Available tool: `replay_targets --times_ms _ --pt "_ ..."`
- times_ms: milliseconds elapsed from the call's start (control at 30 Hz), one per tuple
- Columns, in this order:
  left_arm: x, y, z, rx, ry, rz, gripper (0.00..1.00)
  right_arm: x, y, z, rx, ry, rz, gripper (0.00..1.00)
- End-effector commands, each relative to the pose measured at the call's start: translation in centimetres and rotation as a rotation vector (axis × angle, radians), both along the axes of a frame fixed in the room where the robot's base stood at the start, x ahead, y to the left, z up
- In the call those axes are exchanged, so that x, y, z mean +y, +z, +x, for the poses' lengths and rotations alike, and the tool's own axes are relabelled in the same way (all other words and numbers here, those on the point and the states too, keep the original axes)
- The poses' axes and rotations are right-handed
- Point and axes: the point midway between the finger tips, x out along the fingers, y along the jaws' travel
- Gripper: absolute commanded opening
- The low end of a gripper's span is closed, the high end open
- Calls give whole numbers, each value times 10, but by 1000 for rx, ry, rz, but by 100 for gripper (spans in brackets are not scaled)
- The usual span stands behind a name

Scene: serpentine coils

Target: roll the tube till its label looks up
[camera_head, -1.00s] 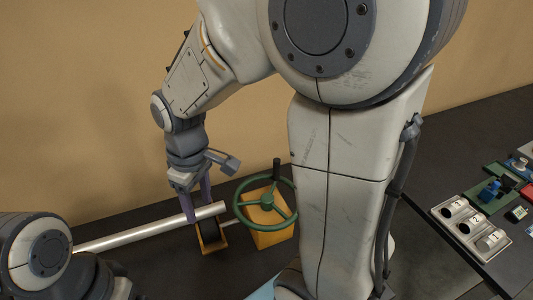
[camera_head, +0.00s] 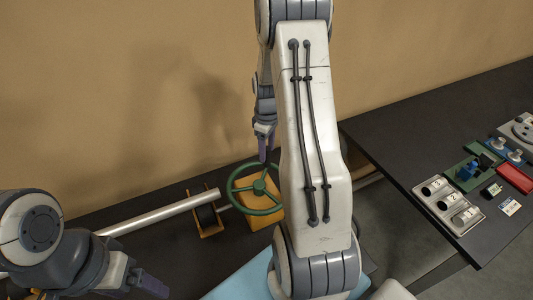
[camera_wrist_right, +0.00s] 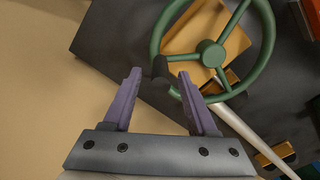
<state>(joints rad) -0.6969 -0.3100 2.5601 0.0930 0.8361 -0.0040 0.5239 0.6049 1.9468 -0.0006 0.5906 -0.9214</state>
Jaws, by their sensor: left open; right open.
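The tube (camera_head: 155,218) is a long plain silver cylinder lying at the left, its right end on a wooden cradle (camera_head: 211,232). I see no label on its visible side. In the right wrist view the tube (camera_wrist_right: 245,130) is a pale rod running to the lower right beyond the wheel. My right gripper (camera_head: 265,157) hangs above and to the right of the tube's end, near the green wheel, apart from the tube. In its wrist view the purple fingers (camera_wrist_right: 160,75) are apart and empty. My left gripper (camera_head: 150,287) is low at the left, open, partly hidden by its arm.
A green handwheel (camera_head: 240,205) on an orange block (camera_head: 265,221) stands right of the cradle. A blue panel (camera_head: 240,285) lies in front. A side table at the right carries a tray (camera_head: 450,214) and small parts. A tan wall is behind.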

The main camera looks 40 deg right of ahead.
Motion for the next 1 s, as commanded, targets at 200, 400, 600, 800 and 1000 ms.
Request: replay_targets --times_ms 200,400,600,800,1000 --pt "0 10 0 0 -2 0 82 1 -27 0 2 0 1 58" --pt "0 11 0 0 -2 0 82 0 -34 0 0 -1 -1 58" --pt "0 11 0 0 -2 0 82 0 -34 0 -1 -1 -1 50" --pt "0 11 0 0 -2 0 82 0 -34 0 -1 -1 -1 0" --pt "0 11 0 0 -2 0 82 0 -34 0 0 -1 -1 0"
